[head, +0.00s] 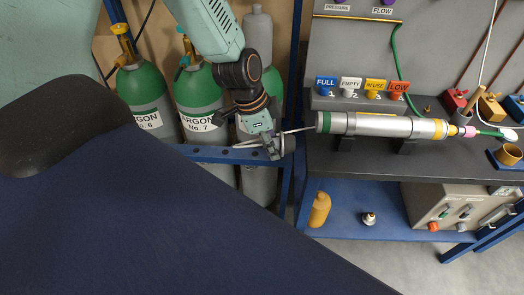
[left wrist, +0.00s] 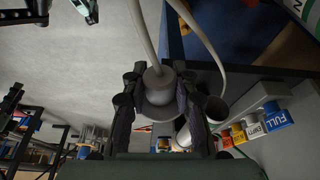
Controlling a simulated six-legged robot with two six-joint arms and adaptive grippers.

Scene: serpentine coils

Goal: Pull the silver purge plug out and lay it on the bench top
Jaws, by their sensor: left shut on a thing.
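My left gripper (head: 270,146) is shut on the silver purge plug (head: 288,144), left of the bench's left edge. In the left wrist view the plug (left wrist: 158,84) sits between the dark fingers (left wrist: 155,100), with a grey tube or cord rising from it. The silver horizontal cylinder with green and yellow bands (head: 375,126) lies on two dark supports on the dark bench top (head: 350,165). A thin pale line runs from the gripper to its left end. The plug is apart from that end. My right gripper is not visible.
Green argon bottles (head: 200,88) stand behind a blue rack bar (head: 215,154) near my left gripper. Label blocks (head: 362,88) line the bench back. A blue lower shelf (head: 345,222) holds an orange bottle (head: 319,210). The bench front, below the cylinder, is clear.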

